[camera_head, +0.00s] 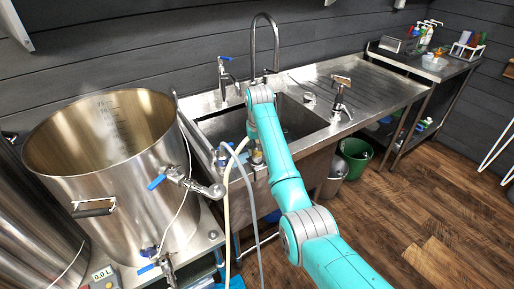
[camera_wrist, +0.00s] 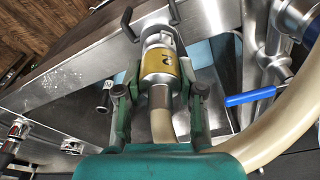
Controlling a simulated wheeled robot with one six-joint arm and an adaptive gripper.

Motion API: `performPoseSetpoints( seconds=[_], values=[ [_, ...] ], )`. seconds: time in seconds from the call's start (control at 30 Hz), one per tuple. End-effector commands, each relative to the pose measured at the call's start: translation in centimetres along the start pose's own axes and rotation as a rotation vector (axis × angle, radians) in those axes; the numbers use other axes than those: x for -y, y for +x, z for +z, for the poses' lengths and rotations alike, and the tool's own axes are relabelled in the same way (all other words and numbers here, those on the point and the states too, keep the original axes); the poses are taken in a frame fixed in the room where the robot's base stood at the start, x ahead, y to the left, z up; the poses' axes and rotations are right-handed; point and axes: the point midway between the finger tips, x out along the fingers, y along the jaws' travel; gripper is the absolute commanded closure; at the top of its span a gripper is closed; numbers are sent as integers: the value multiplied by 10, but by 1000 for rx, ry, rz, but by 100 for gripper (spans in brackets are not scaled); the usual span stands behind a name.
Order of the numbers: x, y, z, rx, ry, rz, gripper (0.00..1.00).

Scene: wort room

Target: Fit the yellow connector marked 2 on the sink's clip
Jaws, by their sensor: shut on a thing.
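The yellow connector marked 2 (camera_wrist: 162,68) is a metal coupling with a yellow band, seen in the wrist view. My gripper (camera_wrist: 160,92) has a green finger on each side of it and is shut on it. A beige hose (camera_wrist: 163,125) runs from its near end. The connector's far end lies close to two dark prongs (camera_wrist: 129,24) at the sink, apparently the clip; I cannot tell whether it is seated there. In the head view my arm reaches to the front rim of the sink (camera_head: 220,124), and a small yellowish part (camera_head: 257,156) shows beside the wrist.
A large steel kettle (camera_head: 110,165) with blue-handled valves stands left of the sink. A blue-handled valve (camera_wrist: 250,97) and a beige hose lie right of my gripper in the wrist view. A green bin (camera_head: 355,153) stands under the drainboard. The floor at right is clear.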

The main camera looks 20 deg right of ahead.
Motion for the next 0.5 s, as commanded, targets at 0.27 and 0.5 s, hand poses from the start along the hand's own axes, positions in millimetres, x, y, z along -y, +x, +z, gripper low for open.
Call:
performPoseSetpoints(
  seconds=[0.27,0.5],
  values=[
    [0,5,1,-1,0,0,100],
    [0,8,1,-1,0,0,100]
  ],
)
